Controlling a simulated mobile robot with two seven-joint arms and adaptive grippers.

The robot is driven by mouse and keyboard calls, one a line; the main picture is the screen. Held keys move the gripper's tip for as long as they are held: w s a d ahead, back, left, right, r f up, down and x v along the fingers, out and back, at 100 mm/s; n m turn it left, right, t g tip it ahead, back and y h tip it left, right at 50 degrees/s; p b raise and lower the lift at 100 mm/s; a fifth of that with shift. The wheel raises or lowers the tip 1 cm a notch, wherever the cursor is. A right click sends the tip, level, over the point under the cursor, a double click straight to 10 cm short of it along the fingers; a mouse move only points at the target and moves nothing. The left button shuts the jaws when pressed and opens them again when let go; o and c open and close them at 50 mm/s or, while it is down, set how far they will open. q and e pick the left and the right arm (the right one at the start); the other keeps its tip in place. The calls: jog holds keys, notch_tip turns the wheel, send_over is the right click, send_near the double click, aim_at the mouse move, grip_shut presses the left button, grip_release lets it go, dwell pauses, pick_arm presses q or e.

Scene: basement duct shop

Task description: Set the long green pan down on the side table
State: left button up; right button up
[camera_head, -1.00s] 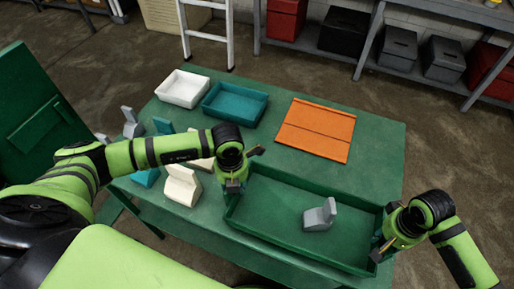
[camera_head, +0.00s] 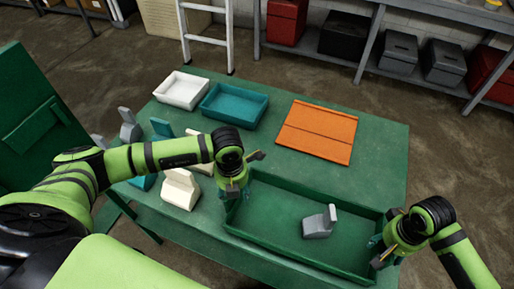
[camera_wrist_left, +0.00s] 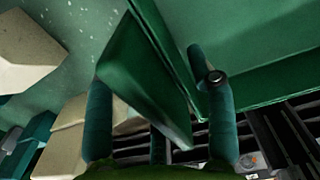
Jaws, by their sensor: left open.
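The long green pan (camera_head: 290,248) lies at the front right of the green table (camera_head: 378,145), with a grey block (camera_head: 319,222) inside it. My left gripper (camera_head: 235,190) is at the pan's left end, open. In the left wrist view, my left gripper's fingers (camera_wrist_left: 160,115) stand apart, with a green wall (camera_wrist_left: 148,85), apparently the pan's end, between them. My right gripper (camera_head: 382,254) is at the pan's right end; its fingers are partly hidden, and I cannot tell whether it grips. Which table is the side table is unclear.
A white tray (camera_head: 182,89), a teal tray (camera_head: 234,106) and an orange panel (camera_head: 317,131) lie at the table's back. Cream blocks (camera_head: 180,190) and other pieces stand at the left. A dark green piece of furniture (camera_head: 35,125) is at far left.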

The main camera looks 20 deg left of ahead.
pick_arm(q)
notch_tip(320, 180, up, 11)
jog(key=shift+r, duration=0.1)
pick_arm(e)
jog(key=shift+r, duration=0.4)
notch_tip(320, 180, up, 11)
jog(key=shift+r, duration=0.15)
pick_arm(q)
jog(key=shift+s, duration=0.1)
pick_arm(e)
jog(key=shift+s, duration=0.1)
